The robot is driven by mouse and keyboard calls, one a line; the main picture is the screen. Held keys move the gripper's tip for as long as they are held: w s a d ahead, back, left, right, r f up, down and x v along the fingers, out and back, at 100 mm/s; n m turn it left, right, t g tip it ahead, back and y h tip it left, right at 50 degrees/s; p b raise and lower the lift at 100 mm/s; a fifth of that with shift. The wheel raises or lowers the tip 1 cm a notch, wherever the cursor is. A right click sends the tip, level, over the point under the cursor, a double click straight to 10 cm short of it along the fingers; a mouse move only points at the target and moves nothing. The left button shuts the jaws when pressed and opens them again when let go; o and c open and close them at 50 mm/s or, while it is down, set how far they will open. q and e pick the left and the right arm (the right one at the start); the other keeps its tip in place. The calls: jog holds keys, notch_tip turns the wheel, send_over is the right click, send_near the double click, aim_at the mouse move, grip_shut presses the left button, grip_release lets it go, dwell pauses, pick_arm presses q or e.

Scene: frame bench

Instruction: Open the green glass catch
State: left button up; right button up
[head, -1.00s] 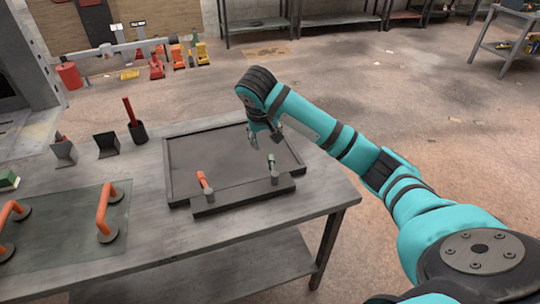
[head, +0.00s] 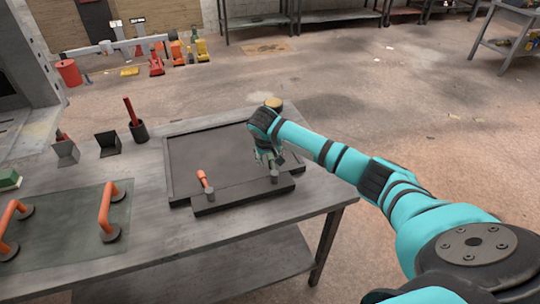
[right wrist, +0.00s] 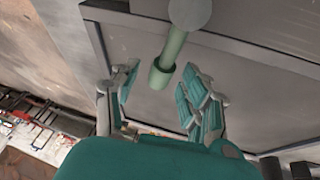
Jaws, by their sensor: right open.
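The green glass catch (right wrist: 172,55) is a short green lever on a round grey pivot, at the top middle of the right wrist view. In the head view only its grey base (head: 274,179) shows clearly, on the frame's front bar; the lever is largely hidden by my right gripper. My right gripper (head: 266,161) is over the catch at the front right of the dark frame (head: 180,170). In the right wrist view its fingers (right wrist: 163,82) are open, one on each side of the catch's free end, with no clear contact. My left gripper is out of view.
An orange catch (head: 204,181) stands on the same bar to the left. Orange handles (head: 106,208) rise from a glass panel (head: 70,232) on the bench's left. A dark cup with a red stick (head: 138,131) and a round tan object (head: 273,103) stand towards the back.

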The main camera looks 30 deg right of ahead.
grip_shut()
dwell(0.5)
